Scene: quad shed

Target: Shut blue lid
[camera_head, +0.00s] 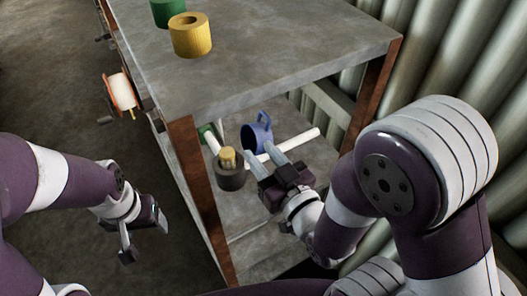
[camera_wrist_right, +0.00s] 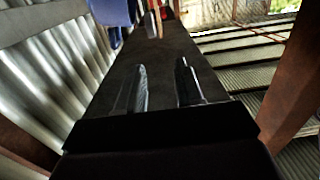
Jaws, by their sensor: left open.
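A blue rounded thing with a loop at its side (camera_head: 257,134), mug-like in shape, is on the shelf under the tabletop. I cannot tell whether it is a lid, and no other blue lid shows. A blue part shows at the top edge of the right wrist view (camera_wrist_right: 115,12). My right gripper (camera_head: 258,151) is just in front of the blue thing in the head view. Its two fingers (camera_wrist_right: 162,64) are apart with nothing between them. My left gripper (camera_head: 142,238) is open and empty, outside the table on the left.
A dark cup with a yellowish top (camera_head: 231,173) stands beside the right fingers. A white tube (camera_head: 298,142) lies behind them. Rusty legs (camera_head: 200,190) and the grey tabletop (camera_head: 270,60) bound the shelf. A yellow roll (camera_head: 190,36) stands on top; an orange-and-white reel (camera_head: 121,92) is at the left.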

